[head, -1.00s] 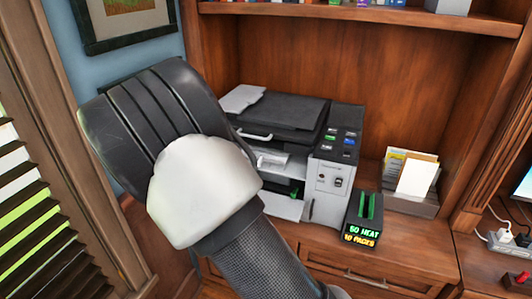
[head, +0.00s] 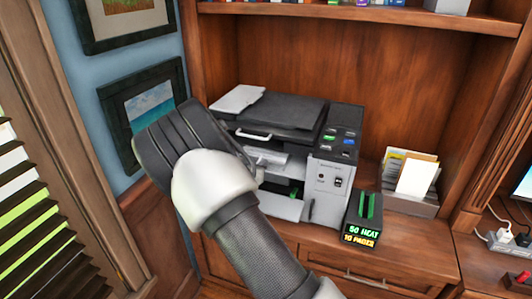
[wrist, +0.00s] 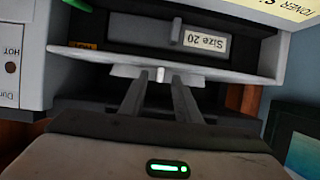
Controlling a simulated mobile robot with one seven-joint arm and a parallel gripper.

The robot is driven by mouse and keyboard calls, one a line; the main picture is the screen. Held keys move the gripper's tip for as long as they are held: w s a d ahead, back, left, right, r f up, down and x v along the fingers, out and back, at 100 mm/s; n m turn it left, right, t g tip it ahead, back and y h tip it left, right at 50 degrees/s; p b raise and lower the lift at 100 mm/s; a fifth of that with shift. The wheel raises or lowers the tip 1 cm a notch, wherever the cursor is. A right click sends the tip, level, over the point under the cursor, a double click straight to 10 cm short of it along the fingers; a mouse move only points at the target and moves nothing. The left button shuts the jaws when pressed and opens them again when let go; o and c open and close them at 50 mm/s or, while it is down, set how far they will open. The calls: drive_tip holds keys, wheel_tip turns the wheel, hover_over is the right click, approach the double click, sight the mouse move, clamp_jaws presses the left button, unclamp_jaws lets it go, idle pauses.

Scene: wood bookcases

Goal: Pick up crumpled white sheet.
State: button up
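I cannot make out a crumpled white sheet in either view. A flat whitish panel or sheet (head: 238,98) lies at the printer's upper left. The grey and black printer (head: 328,190) stands on the wooden desk. My gripper (wrist: 160,76) is at the printer's front, with its two dark fingers apart. A pale tray (wrist: 230,68) with a small light tab (wrist: 160,72) is just beyond the fingertips, and the tab shows between them. I see no sheet between the fingers.
A black box with green lettering (head: 362,222) stands right of the printer. A paper holder (head: 411,205) with envelopes is behind it. A framed seascape (head: 150,105) hangs on the left wall. A bookcase side and shelf enclose the printer.

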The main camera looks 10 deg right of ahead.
clamp_jaws()
drive_tip(key=shift+r, duration=0.15)
drive_tip(key=shift+r, duration=0.65)
drive_tip(key=s+a+r, duration=0.1)
drive_tip(key=s+a, duration=0.3)
drive_tip(key=s, duration=0.4)
drive_tip(key=s+a+r+p, duration=0.1)
drive_tip(key=s+a, duration=0.3)
drive_tip(key=s, duration=0.4)
drive_tip(key=shift+a, duration=0.2)
drive_tip(key=shift+r, duration=0.1)
